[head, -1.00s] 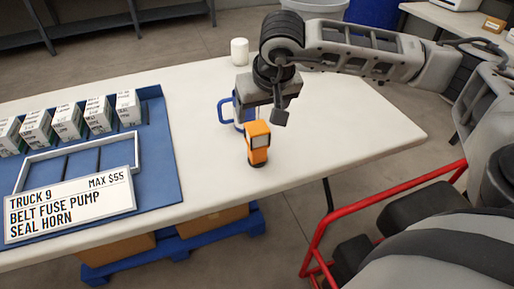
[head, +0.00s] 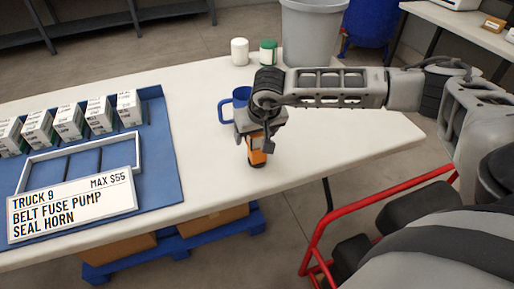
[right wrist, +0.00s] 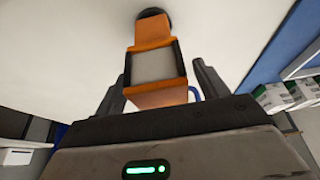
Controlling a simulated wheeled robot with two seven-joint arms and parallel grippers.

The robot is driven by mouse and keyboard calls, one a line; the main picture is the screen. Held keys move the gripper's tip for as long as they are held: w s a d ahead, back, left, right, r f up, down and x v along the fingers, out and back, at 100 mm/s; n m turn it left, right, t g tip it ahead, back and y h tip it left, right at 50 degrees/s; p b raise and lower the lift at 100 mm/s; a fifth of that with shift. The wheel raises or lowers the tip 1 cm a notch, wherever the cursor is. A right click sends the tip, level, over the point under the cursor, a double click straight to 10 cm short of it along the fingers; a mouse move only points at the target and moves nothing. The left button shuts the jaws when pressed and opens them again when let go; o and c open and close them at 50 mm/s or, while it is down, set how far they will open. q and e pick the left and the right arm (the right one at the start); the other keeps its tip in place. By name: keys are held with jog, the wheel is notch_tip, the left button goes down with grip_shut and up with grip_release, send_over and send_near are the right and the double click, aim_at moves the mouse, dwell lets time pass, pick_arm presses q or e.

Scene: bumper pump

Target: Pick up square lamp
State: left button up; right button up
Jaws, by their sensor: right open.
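The square lamp is orange with a pale square face and a dark base. It stands upright on the white table (head: 330,160), and its lower part (head: 257,158) shows in the head view below my right gripper (head: 257,143). The gripper hides its top. In the right wrist view the lamp (right wrist: 155,65) lies between the two dark fingers, which are apart on either side of it. The right gripper is open around the lamp's upper part. I cannot tell whether a finger touches it. My left gripper is not in view.
A blue mug (head: 226,110) stands just behind the gripper. A white canister (head: 240,51) and a green one (head: 268,52) stand at the back. A blue mat (head: 165,150) with small boxes and a sign (head: 70,205) lies left. The table right of the lamp is clear.

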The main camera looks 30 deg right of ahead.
jog(key=c, duration=1.5)
jog(key=shift+r, duration=0.1)
grip_shut()
jog(key=shift+r, duration=0.15)
